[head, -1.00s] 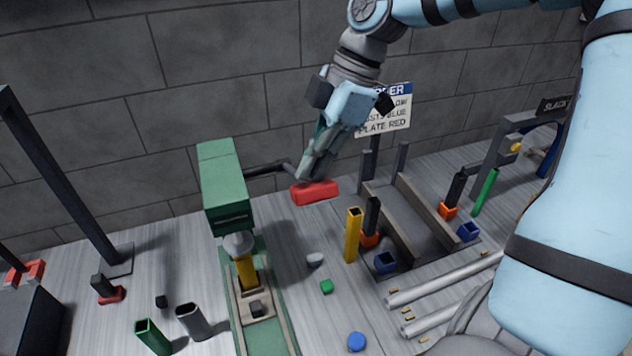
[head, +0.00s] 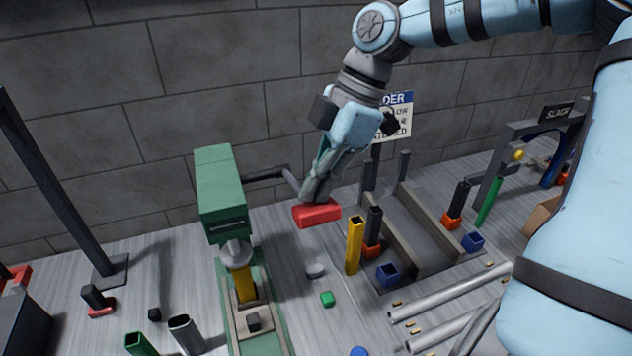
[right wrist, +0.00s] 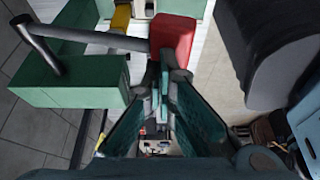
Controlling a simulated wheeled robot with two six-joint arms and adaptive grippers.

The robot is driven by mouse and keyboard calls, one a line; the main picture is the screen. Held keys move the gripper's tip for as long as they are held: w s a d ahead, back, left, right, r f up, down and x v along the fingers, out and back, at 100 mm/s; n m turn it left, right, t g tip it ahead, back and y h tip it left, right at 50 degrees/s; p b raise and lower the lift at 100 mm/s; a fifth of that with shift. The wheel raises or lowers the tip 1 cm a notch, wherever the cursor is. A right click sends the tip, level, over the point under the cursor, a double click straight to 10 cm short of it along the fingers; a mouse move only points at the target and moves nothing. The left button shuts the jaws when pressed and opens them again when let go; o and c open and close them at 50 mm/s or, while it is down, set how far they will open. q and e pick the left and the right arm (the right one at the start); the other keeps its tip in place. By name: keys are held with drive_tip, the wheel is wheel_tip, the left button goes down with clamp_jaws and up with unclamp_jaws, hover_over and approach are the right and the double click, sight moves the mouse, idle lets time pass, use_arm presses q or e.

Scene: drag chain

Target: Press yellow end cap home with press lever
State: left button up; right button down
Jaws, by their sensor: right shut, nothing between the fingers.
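The green press (head: 221,190) stands left of centre, with a grey ram (head: 236,252) over the upright yellow piece (head: 245,285). The ram appears to meet its top; the seam of the yellow end cap is too small to make out. The press lever (head: 266,174) runs out to the right and bends down to a red handle (head: 317,213). My right gripper (head: 311,196) is shut and empty, its fingertips at the top of the red handle and apparently touching it. The right wrist view also shows the handle (right wrist: 172,38) just beyond the fingertips. My left gripper is out of view.
A yellow post (head: 354,246) and a blue open box (head: 388,273) stand right of the handle, beside a grey-railed rack (head: 430,232). A sign (head: 396,116) stands behind.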

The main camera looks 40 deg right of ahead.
drive_tip(key=shift+s+f, duration=0.1)
drive_tip(key=shift+f, duration=0.35)
wheel_tip(320, 180, up, 14)
drive_tip(key=p, duration=0.9)
drive_tip(key=shift+r, duration=0.15)
drive_tip(key=shift+s, duration=0.1)
